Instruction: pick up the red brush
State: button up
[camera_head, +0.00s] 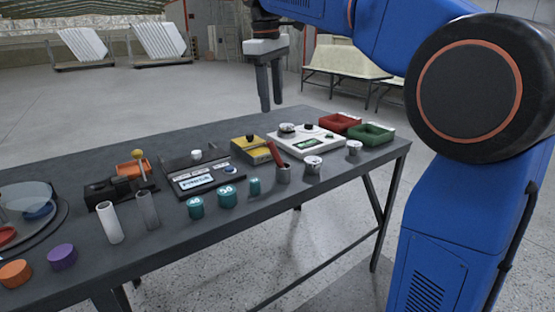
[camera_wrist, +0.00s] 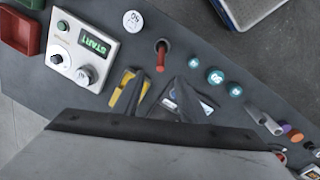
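In the wrist view the red brush (camera_wrist: 160,58) shows beyond the fingertips, near the middle top. My gripper (camera_head: 270,108) hangs above the table, fingers pointing down, apart from the brush. In the wrist view the two fingers of my gripper (camera_wrist: 161,82) are spread with an empty gap between them.
A yellow box (camera_head: 251,150) and a white scale with a green display (camera_head: 306,142) stand behind the cup. Metal weights (camera_head: 313,165) are to its right, teal weights (camera_head: 225,197) to its left. Red (camera_head: 339,123) and green trays (camera_head: 371,134) sit at the far right.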

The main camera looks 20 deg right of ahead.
aim_at(274, 146)
jog(key=f, duration=0.7)
jog(key=d+f, duration=0.1)
jog(key=f, duration=0.3)
jog(key=shift+w+f, duration=0.2)
jog(key=shift+w, duration=0.2)
jog(key=shift+w+d+f, duration=0.1)
jog(key=shift+w+f, duration=0.05)
jog(key=shift+f, duration=1.25)
jog(key=shift+w+f, duration=0.1)
jog(key=shift+f, duration=1.25)
jog(key=shift+c, duration=0.3)
grip_shut()
